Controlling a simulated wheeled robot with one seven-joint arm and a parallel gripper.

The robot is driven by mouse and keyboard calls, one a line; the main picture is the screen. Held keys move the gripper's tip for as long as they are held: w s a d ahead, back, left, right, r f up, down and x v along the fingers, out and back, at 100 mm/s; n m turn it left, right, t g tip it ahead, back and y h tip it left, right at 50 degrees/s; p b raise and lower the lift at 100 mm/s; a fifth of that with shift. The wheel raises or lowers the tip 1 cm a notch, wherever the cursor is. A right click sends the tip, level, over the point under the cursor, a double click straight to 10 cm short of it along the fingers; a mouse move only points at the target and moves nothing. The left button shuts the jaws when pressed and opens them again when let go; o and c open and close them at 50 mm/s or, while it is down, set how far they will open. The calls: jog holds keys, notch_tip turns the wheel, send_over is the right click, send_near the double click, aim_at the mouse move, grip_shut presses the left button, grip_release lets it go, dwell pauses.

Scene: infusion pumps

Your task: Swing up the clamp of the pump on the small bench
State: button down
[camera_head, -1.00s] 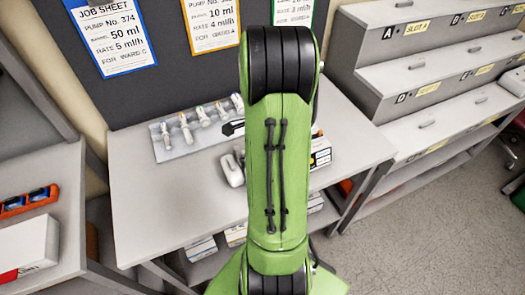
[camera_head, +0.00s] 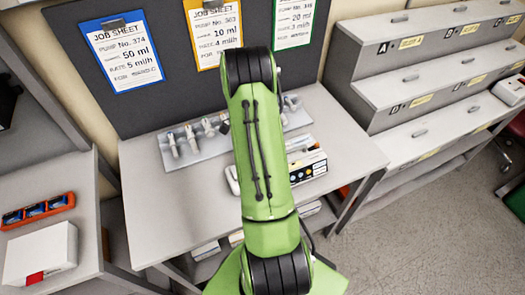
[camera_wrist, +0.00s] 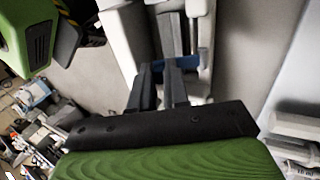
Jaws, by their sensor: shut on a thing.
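The white pump (camera_head: 232,179) stands on the small bench (camera_head: 145,215); in the head view my arm hides most of it. In the wrist view its pale body (camera_wrist: 126,40) fills the top middle, with a blue clamp part (camera_wrist: 187,62) across a grey channel. My gripper (camera_wrist: 158,70) reaches up to the pump, its two dark fingers close together, shut on the blue clamp part near its left end. The exact contact is small and blurred. My gripper is hidden behind my arm in the head view.
A rack of syringes (camera_head: 183,158) lies at the back of the bench. A printed box (camera_head: 307,166) stands right of my arm. Job sheets (camera_head: 124,52) hang on the dark board behind. Stepped grey shelves (camera_head: 425,95) stand at right, another bench (camera_head: 85,225) at left.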

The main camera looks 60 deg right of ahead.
jog(key=shift+w+d+r+g+y+p, duration=0.25)
jog(key=shift+w+r+g+y+p, duration=0.2)
jog(key=shift+g+p, duration=0.3)
jog(key=shift+w+d+f+g+y, duration=0.2)
jog(key=shift+w+g+y, duration=0.15)
jog(key=shift+g, duration=0.4)
jog(key=shift+w+d+g+y+b, duration=0.25)
jog(key=shift+w+g+y+b, duration=0.15)
jog(key=shift+g+b, duration=0.25)
jog(key=shift+w+g+y, duration=0.15)
jog(key=shift+g+y, duration=0.15)
jog(key=shift+g, duration=0.05)
jog(key=shift+d+r, duration=0.1)
jog(key=shift+r, duration=0.05)
